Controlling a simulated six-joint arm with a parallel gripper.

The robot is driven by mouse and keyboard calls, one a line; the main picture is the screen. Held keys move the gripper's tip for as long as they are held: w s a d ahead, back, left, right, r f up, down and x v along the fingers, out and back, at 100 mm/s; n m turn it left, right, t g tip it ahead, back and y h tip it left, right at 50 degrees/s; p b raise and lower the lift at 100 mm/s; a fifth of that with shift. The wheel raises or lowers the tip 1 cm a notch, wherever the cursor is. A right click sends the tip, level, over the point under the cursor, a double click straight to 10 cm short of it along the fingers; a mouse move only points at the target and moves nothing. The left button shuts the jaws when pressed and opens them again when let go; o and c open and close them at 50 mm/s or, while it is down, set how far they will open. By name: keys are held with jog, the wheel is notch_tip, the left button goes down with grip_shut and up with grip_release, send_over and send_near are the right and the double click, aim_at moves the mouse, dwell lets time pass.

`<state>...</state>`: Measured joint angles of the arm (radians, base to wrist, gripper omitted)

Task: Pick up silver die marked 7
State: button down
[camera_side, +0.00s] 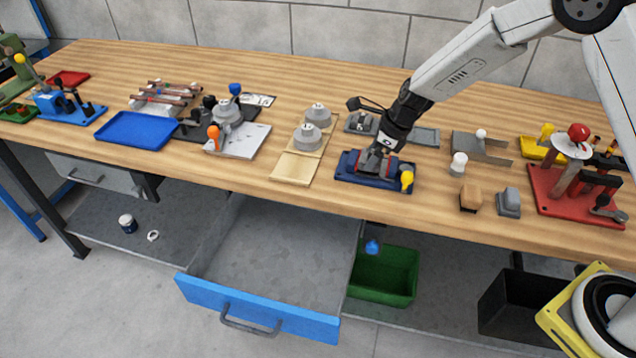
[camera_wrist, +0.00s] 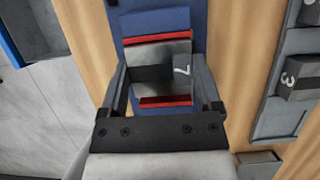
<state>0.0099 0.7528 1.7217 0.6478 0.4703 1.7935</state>
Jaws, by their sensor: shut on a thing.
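The silver die marked 7 (camera_wrist: 165,67) shows in the wrist view between my gripper's fingers, with red edges along its two ends. The 7 is readable on its right part. My gripper (camera_wrist: 164,95) is shut on the die, one finger on each side of it. In the side view my gripper (camera_side: 376,158) is low over the blue fixture (camera_side: 347,180) with a yellow knob, near the middle of the bench. The fingers partly hide the die there, and I cannot tell whether it still touches the fixture.
A grey tray holding a block marked 3 (camera_wrist: 300,75) lies to the right in the wrist view. In the side view, wooden boards with grey round parts (camera_side: 306,140) stand left of the fixture. A drawer (camera_side: 270,250) is open below.

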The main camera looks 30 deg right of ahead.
jog(key=shift+w+r, duration=0.1)
jog(key=shift+r, duration=0.65)
jog(key=s+r, duration=1.1)
jog(key=s, duration=0.3)
jog(key=shift+d, duration=0.45)
jog(key=shift+r, duration=0.1)
